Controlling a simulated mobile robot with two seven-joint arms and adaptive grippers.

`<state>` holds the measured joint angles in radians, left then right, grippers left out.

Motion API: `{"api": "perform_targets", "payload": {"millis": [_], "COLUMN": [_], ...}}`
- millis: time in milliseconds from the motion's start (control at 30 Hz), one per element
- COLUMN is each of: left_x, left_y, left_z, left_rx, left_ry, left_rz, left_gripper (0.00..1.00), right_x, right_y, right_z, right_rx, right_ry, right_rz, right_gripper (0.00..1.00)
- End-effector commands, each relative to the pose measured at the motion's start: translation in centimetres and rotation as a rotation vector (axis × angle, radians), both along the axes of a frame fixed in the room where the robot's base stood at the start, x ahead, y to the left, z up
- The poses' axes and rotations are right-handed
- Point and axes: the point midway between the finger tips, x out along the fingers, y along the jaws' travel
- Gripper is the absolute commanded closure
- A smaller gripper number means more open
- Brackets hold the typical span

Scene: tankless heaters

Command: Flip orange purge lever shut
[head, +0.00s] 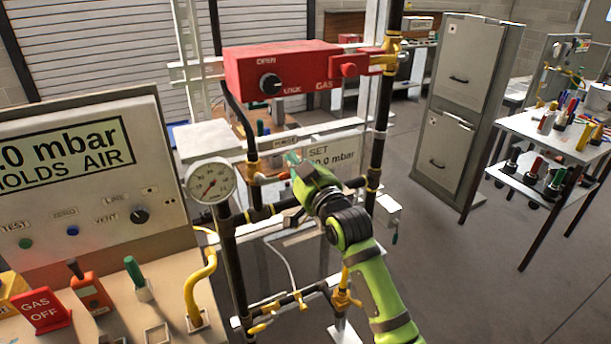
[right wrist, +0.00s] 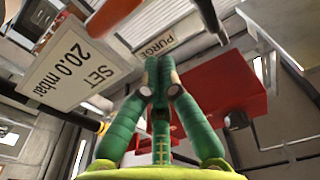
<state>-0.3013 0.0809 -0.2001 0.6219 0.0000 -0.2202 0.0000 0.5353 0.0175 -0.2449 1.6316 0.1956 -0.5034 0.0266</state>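My right gripper (head: 292,160) reaches in from the lower right of the head view, in front of the pipe frame and just below the PURGE label (head: 285,141). In the right wrist view its green fingers (right wrist: 159,65) come together at the tips, with nothing visible between them. The PURGE label (right wrist: 155,42) is just beyond the tips there. A small orange-red part (head: 283,176) shows beside the fingers in the head view; it may be the purge lever, but the gripper covers much of this spot and its position cannot be told. My left gripper is not in view.
The red gas box (head: 300,68) hangs above the gripper. A pressure gauge (head: 211,181) and black pipes (head: 376,130) stand around it. A SET sign (head: 332,155) is close behind.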

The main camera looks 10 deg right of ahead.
Motion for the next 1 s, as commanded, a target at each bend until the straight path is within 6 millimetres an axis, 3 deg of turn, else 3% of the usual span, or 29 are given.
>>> {"api": "perform_targets", "payload": {"millis": [200, 433, 867, 1000], "left_x": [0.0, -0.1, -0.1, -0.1], "left_y": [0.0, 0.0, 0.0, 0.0], "left_z": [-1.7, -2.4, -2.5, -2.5], "left_rx": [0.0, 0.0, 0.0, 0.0], "left_ry": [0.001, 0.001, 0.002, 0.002], "left_rz": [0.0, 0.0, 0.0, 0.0], "left_gripper": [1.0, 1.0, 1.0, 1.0], "right_x": [-3.7, -6.1, -6.6, -6.2], "right_y": [-1.3, -2.1, -2.2, -2.4], "right_z": [-0.5, -0.5, -0.4, -2.3], "right_rx": [0.001, 0.001, 0.001, -0.006], "right_ry": [-0.005, -0.004, -0.004, 0.029], "right_rz": [-0.002, -0.002, -0.001, -0.008], "right_gripper": [1.0, 1.0, 1.0, 1.0]}}
